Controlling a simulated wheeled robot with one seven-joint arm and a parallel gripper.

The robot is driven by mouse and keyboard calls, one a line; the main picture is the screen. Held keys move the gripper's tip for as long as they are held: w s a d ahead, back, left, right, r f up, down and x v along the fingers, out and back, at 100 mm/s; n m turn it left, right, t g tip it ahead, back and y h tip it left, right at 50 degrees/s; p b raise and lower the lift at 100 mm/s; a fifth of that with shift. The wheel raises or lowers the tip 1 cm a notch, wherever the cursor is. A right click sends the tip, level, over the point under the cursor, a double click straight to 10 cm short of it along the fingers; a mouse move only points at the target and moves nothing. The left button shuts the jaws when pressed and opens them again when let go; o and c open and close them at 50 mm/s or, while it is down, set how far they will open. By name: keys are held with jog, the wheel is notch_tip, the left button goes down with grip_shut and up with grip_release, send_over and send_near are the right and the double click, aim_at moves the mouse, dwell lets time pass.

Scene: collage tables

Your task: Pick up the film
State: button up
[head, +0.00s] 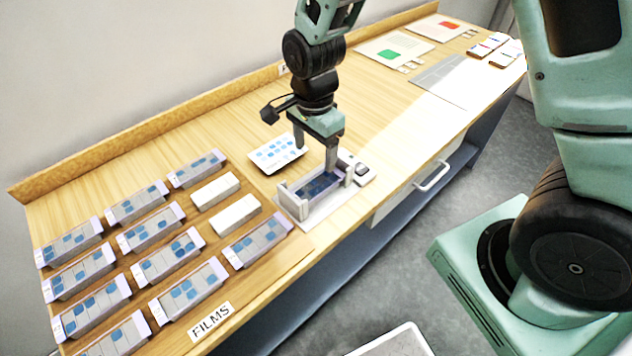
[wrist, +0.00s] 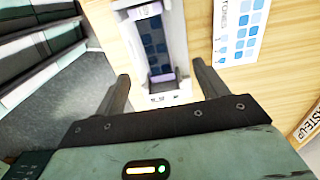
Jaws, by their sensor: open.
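A film with blue squares and pale lilac ends (head: 318,186) lies in a white holder (head: 284,198) near the table's front edge. The wrist view shows this film (wrist: 154,38) inside the holder (wrist: 177,25), framed between my fingers. My gripper (head: 316,158) is open and empty above the holder; its two fingers also show in the wrist view (wrist: 161,75). I cannot tell whether a finger touches the holder. Several similar films, such as one at the near right of the group (head: 258,238), lie in rows at the left, by a FILMS label (head: 210,321).
A white card with blue squares (head: 277,152) lies behind the holder. A small grey-white device (head: 362,171) sits right of it. Two white blocks (head: 235,214) lie beside the films. Sheets with a green patch (head: 391,48) and a red patch (head: 444,27) lie far right.

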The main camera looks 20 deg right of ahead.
aim_at(317, 184)
notch_tip(317, 184, down, 3)
jog(key=shift+r, duration=0.2)
jog(key=f, duration=0.2)
jog(key=s+f+p, duration=0.1)
jog(key=f, duration=0.1)
jog(key=shift+d, duration=0.15)
jog(key=shift+w+f, duration=0.1)
jog(key=shift+f, duration=0.5)
jog(key=shift+c, duration=0.3)
jog(key=c, duration=1)
